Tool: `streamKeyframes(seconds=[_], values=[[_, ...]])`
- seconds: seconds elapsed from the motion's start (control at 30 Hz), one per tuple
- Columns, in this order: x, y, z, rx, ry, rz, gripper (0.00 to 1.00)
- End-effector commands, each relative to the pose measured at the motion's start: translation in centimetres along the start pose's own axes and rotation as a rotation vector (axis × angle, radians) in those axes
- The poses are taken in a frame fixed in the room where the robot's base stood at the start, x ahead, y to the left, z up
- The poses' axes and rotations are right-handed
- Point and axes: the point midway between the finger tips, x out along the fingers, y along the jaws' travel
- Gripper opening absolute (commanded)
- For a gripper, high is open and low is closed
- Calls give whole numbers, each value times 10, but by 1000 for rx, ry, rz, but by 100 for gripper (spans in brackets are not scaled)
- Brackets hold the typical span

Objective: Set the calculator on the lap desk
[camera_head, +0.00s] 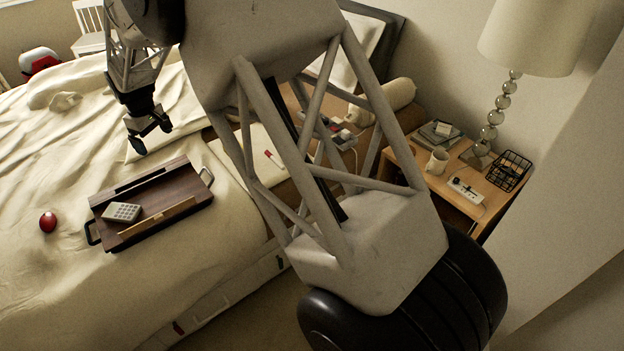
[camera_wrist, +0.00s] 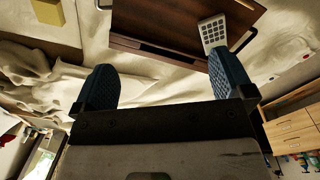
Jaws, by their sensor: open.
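The calculator (camera_head: 122,212), pale with a grid of keys, lies on the left part of the lap desk (camera_head: 190,188). The lap desk is a dark brown wooden tray with black side handles, on the bed. In the wrist view the calculator (camera_wrist: 213,32) rests on the brown surface of the lap desk (camera_wrist: 160,22), near one edge. My gripper (camera_head: 150,138) is above the bed, behind the lap desk and apart from it. In the wrist view my gripper (camera_wrist: 165,85) has its two blue-grey fingers wide apart with nothing between them.
A red ball-like object (camera_head: 48,222) lies on the bed left of the lap desk. A nightstand (camera_head: 410,165) at right holds a mug (camera_head: 437,161), a power strip (camera_head: 466,189), a black wire basket (camera_head: 511,170) and a lamp (camera_head: 492,130). The bed's front left is clear.

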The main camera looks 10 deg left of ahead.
Motion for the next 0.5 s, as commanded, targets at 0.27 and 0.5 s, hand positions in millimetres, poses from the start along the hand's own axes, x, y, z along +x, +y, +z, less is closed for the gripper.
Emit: streamKeyframes(seconds=[0.27,0.5], values=[[-62,49,92,142,18,14,99],[-107,76,174,262,32,26,99]])
